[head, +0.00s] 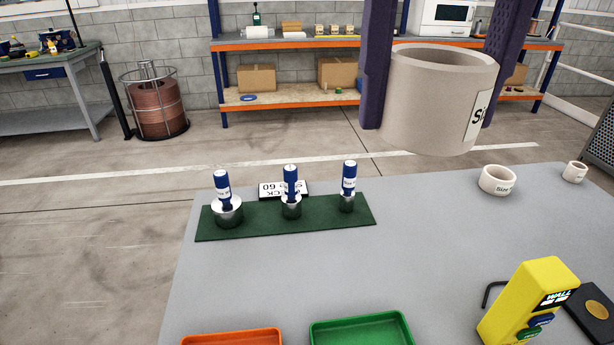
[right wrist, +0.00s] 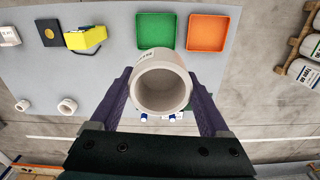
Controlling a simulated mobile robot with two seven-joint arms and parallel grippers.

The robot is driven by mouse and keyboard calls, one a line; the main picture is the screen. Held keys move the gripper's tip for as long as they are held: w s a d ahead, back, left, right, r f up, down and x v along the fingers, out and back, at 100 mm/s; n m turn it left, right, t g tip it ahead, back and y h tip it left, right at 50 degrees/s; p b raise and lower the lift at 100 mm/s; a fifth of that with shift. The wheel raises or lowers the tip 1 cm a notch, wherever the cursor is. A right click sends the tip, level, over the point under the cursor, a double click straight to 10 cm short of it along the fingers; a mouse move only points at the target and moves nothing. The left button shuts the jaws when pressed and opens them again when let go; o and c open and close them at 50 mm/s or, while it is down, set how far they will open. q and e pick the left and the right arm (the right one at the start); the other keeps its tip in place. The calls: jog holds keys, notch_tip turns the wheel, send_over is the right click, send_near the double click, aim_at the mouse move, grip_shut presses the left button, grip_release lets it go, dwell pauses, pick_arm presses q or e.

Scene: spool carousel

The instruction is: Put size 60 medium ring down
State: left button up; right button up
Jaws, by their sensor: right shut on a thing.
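My right gripper (head: 432,118) is shut on a thick pale beige ring (head: 430,105), with one purple finger on each side of it. The ring is held in the air above the table, close to the head camera. Its label is partly hidden by a finger, so I cannot read its size. The right wrist view also shows the ring (right wrist: 162,102) between the fingers, its open hole facing the camera. Two other pale rings, a larger one (head: 497,181) and a smaller one (head: 575,173), lie apart on the grey table. My left gripper is not in view.
A green board (head: 335,216) bears three metal plugs with blue handles, and a label reading 60 (head: 284,189) stands behind. A green tray (head: 360,332), an orange tray (head: 232,339) and a yellow device (head: 523,300) occupy the front. The table's middle (head: 430,240) is clear.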

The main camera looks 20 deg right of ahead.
jog(key=f+m+b, duration=0.3)
jog(key=f+b, duration=0.5)
jog(key=f, duration=0.3)
jog(key=d+f+m+b, duration=0.1)
jog(key=f+m+b, duration=0.2)
jog(key=f+b, duration=0.6)
jog(key=f+m+b, duration=0.4)
jog(key=f+b, duration=0.5)
jog(key=f, duration=0.6)
jog(key=shift+w+d, duration=0.1)
jog(key=shift+d, duration=0.2)
notch_tip(320, 180, down, 5)
jog(key=b, duration=0.3)
jog(key=shift+r, duration=0.2)
jog(key=shift+f, duration=0.2)
jog(key=o, duration=1.2)
jog(key=shift+r, duration=0.1)
jog(key=shift+o, duration=0.2)
